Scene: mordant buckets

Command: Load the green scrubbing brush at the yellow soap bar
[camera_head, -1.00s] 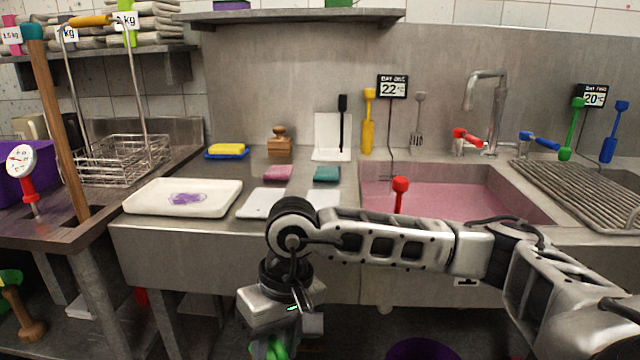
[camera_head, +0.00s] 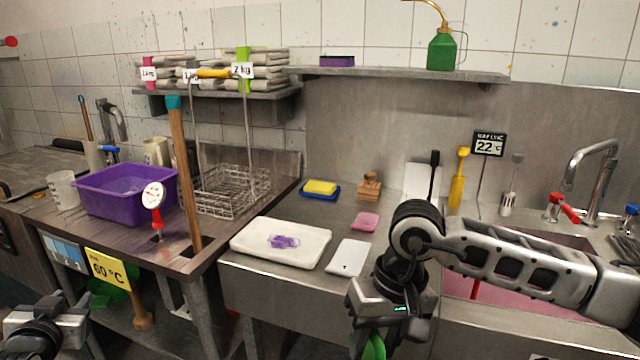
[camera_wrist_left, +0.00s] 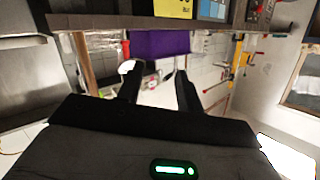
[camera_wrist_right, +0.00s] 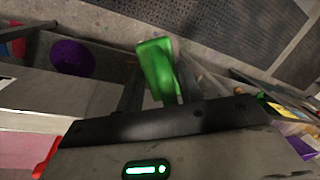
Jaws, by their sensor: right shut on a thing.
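The yellow soap bar (camera_head: 320,187) lies on a blue dish (camera_head: 318,195) on the metal counter, at the back, left of a wooden stamp-like block. My right gripper (camera_head: 372,325) points down in front of the counter, lower than its top. It is shut on a green thing (camera_wrist_right: 155,65) that I take for the green scrubbing brush; part of it also hangs below the gripper in the head view (camera_head: 374,346). The rest of it is hidden by the gripper. My left gripper (camera_wrist_left: 158,92) is empty with its fingers apart, low at the left in the head view.
A white tray (camera_head: 300,258) with a purple patch and a white card (camera_head: 348,257) lie near the counter's front edge. A pink block (camera_head: 365,221) lies behind. The pink-filled sink is right; a purple tub (camera_head: 95,195) and wire basket (camera_head: 225,200) stand left.

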